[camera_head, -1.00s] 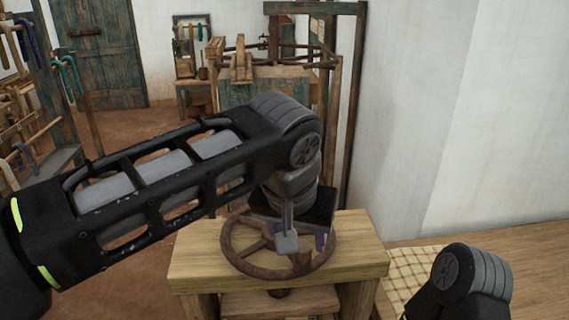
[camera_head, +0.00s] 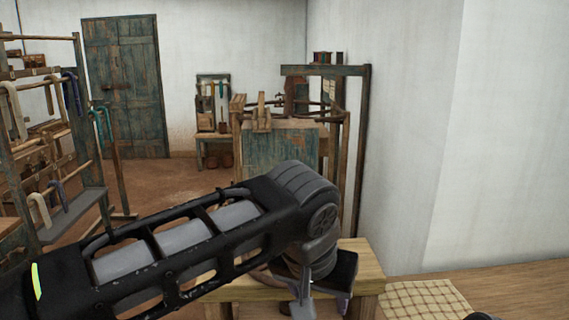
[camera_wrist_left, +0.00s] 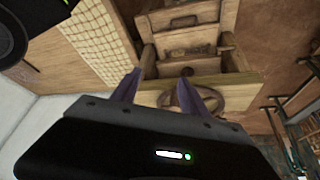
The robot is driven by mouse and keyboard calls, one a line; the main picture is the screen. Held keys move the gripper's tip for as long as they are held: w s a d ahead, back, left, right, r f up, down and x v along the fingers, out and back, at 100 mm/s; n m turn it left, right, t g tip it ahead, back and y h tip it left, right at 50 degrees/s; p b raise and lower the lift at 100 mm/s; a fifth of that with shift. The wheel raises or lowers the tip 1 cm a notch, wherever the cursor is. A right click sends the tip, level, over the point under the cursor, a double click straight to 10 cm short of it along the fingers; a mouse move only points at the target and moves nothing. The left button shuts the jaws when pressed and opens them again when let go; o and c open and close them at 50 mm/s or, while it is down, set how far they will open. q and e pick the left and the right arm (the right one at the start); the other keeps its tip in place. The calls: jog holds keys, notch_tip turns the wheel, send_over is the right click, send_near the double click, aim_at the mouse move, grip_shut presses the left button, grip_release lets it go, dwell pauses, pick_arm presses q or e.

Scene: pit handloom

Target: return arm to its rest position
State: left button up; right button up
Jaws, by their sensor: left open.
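My left arm reaches in from the left in the head view, bent down at its wrist. My left gripper (camera_head: 322,306) hangs over the small wooden bench (camera_head: 368,276), partly cut off by the lower picture edge. In the left wrist view its two purple-grey fingers (camera_wrist_left: 160,90) stand apart with nothing between them. A brown spoked wheel (camera_wrist_left: 208,101) lies on the bench top beyond the fingers. In the head view my arm hides most of this wheel. My right gripper is not in view; only a dark bit of my right arm shows at the bottom edge.
A checked cloth (camera_head: 425,300) lies on the wooden surface (camera_head: 525,285) to the right. A white wall (camera_head: 410,150) rises behind it. A wooden loom frame (camera_head: 355,150) stands behind the bench. A rack with hanging yarn (camera_head: 75,140) stands at left, with bare floor (camera_head: 165,195) between.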

pick_arm(q)
jog(key=w+d+f+m+h, duration=0.3)
jog(key=w+d+f+h, duration=0.1)
jog(key=d+f, duration=0.5)
jog(key=a+f+n, duration=0.2)
jog(key=a+f, duration=0.1)
jog(key=f, duration=1.6)
jog(key=s+a+f+n+g+y, duration=0.1)
jog(key=s+a+f+n, duration=0.15)
jog(key=a+f, duration=0.4)
jog(key=s+a+f+n, duration=0.1)
jog(key=s+a+f, duration=0.25)
jog(key=f, duration=0.65)
jog(key=s+a+f+n+g, duration=0.1)
jog(key=s+a+f+n, duration=0.1)
jog(key=s+a+f, duration=0.2)
jog(key=s+a+f+n+g+y, duration=0.1)
jog(key=s+a+f+n+g, duration=0.1)
jog(key=s+a+f, duration=0.3)
jog(key=s+f, duration=0.1)
jog(key=s, duration=0.3)
jog(key=shift+s, duration=0.35)
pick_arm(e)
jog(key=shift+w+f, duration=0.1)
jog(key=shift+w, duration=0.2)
pick_arm(q)
jog(key=shift+a, duration=0.1)
jog(key=shift+c, duration=0.3)
